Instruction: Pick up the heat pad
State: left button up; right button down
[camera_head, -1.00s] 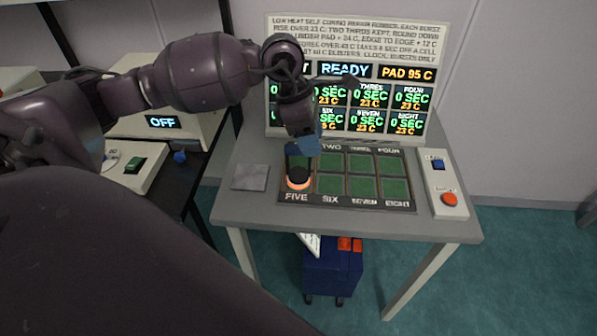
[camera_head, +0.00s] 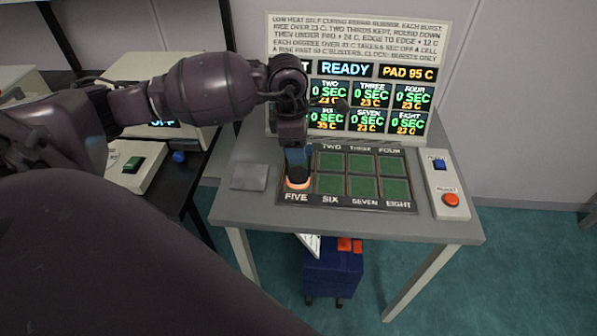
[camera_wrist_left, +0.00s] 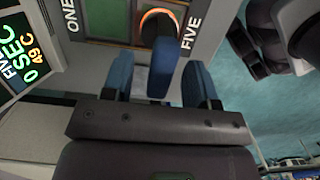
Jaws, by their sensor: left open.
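The heat pad (camera_head: 298,175) is a round black piece with a glowing orange rim. It sits on cell FIVE at the front left of the cell board (camera_head: 413,160). In the left wrist view the heat pad (camera_wrist_left: 160,28) shows its orange ring at the top, with a dark blue-grey part, seemingly its handle, reaching down between my fingers. My left gripper (camera_head: 297,160) points down right above the pad. In the wrist view the blue fingers of my left gripper (camera_wrist_left: 160,75) are open, one on each side of that part. Contact cannot be told. My right gripper is not in view.
A display panel (camera_head: 345,69) stands behind the board and reads READY and PAD 95 C. A grey square plate (camera_head: 249,177) lies left of the board. A button box (camera_head: 446,185) with blue and red buttons is at the right. A blue cart (camera_head: 333,272) stands below the table.

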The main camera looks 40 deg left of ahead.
aim_at(299, 173)
pick_arm(q)
notch_tip(299, 173, down, 3)
jog(key=shift+d+f, duration=0.15)
jog(key=shift+f, duration=0.05)
grip_shut()
dwell(0.4)
dwell(0.7)
jog(key=shift+w, duration=0.1)
